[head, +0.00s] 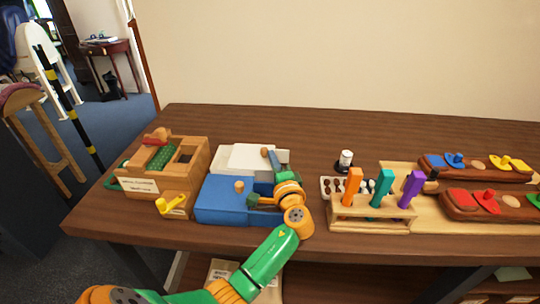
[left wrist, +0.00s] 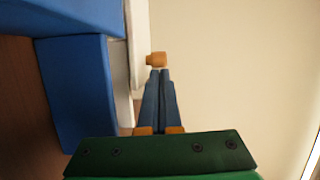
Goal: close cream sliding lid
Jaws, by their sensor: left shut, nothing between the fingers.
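The cream sliding lid (head: 250,156) is a flat pale slab at the back of the blue box (head: 222,204). Its pale edge also shows in the left wrist view (left wrist: 137,35), beside the blue box parts (left wrist: 78,90). A small wooden knob (left wrist: 157,59) sticks out from the lid's side there. My left gripper (head: 266,152) reaches over the box's right side, and its blue fingers are shut and empty. In the left wrist view the fingertips (left wrist: 159,70) are right at the knob; I cannot tell whether they touch. My right gripper is not in view.
A wooden box with a green insert (head: 140,187) stands left of the blue box. A wooden rack with orange, teal and purple pegs (head: 375,213) stands to the right. Boat-shaped trays (head: 490,207) lie far right. The table behind the lid is clear.

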